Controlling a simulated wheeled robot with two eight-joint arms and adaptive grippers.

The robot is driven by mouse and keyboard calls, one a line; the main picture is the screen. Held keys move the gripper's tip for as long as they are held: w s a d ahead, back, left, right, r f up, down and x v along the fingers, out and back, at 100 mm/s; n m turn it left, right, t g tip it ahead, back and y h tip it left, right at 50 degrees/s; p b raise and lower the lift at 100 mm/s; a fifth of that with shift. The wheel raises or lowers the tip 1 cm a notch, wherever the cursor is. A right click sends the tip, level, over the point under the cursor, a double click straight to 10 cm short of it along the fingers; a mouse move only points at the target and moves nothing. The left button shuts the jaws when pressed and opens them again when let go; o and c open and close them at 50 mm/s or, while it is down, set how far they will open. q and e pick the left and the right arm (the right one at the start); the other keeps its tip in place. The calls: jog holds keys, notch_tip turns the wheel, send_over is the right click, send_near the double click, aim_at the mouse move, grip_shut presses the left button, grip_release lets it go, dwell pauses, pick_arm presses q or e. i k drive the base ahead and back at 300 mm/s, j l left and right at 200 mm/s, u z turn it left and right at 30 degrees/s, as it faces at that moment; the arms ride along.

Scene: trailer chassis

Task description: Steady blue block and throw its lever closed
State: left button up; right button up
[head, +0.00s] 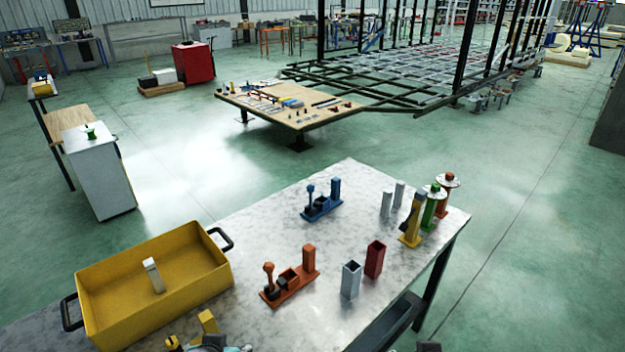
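The blue block (322,207) stands on the metal table, near its far edge. It has a flat base, a lever with a round knob standing up at its left end, a low dark part in the middle and a tall post at its right end. Nothing touches it. My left gripper (191,333) shows at the bottom edge, with two yellow fingertips apart and nothing seen between them. It is well short of the blue block, nearer the yellow bin. My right gripper cannot be made out; only a small dark piece shows at the bottom edge.
An orange lever block (290,287) stands in front of the blue one. Grey (351,279) and red (375,259) square tubes are to its right. Several posts stand at the right corner. A yellow bin (205,270) holding a pale block is left. Table (265,230) around the blue block is clear.

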aim_at(311, 188)
jog(key=k+u, duration=0.15)
jog(key=u, duration=0.25)
jog(key=k+u, duration=0.15)
jog(key=u, duration=0.2)
jog(key=k+j+u, duration=0.1)
jog(key=u, duration=0.3)
jog(key=i+l+u, duration=0.1)
jog(key=l, duration=0.35)
jog(key=i+l, duration=0.15)
jog(key=l, duration=0.3)
jog(key=i+l+u, duration=0.15)
jog(key=l, duration=0.3)
jog(key=i+l+u, duration=0.1)
jog(key=l, duration=0.85)
jog(key=i+u, duration=0.05)
